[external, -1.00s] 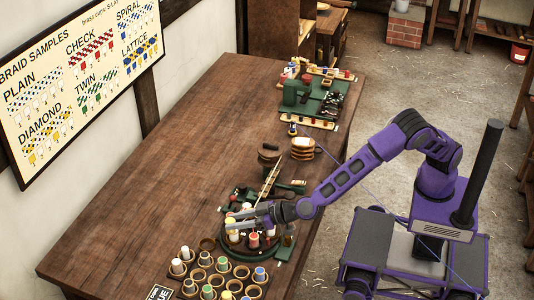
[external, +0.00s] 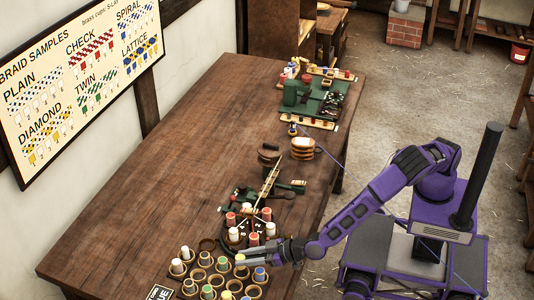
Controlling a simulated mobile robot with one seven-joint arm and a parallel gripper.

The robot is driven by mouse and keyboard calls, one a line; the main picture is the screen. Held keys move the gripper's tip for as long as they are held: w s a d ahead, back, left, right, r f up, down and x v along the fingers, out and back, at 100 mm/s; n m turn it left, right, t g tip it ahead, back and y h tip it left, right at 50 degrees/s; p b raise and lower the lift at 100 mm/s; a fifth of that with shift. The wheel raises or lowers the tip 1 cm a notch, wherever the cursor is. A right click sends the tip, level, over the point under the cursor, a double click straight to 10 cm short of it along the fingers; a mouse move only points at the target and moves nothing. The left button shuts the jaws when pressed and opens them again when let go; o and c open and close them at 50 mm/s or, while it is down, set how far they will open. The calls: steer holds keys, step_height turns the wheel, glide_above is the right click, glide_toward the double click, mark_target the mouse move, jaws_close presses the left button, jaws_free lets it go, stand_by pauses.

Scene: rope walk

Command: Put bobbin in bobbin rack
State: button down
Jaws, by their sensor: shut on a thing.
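My gripper (external: 248,257) is shut on a bobbin (external: 240,258) with a pale, yellowish top. It holds the bobbin over the right side of the bobbin rack (external: 208,244), a cluster of round tan cups at the near end of the table. Several cups hold bobbins with white, green, blue or yellow tops; others look empty. My fingers and wrist hide part of the rack's right side. I cannot tell whether the held bobbin touches a cup.
Just behind the rack stands a dark round braiding device (external: 243,232) with several red and white bobbins. The table's left side is clear.

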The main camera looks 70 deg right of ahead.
mark_target(247, 275)
steer(key=shift+f, duration=1.85)
steer(key=shift+f+b, duration=0.2)
steer(key=shift+b, duration=0.15)
steer(key=c, duration=0.5)
jaws_free()
steer(key=shift+r, duration=0.3)
steer(key=p+v, duration=0.1)
steer(key=v, duration=1.1)
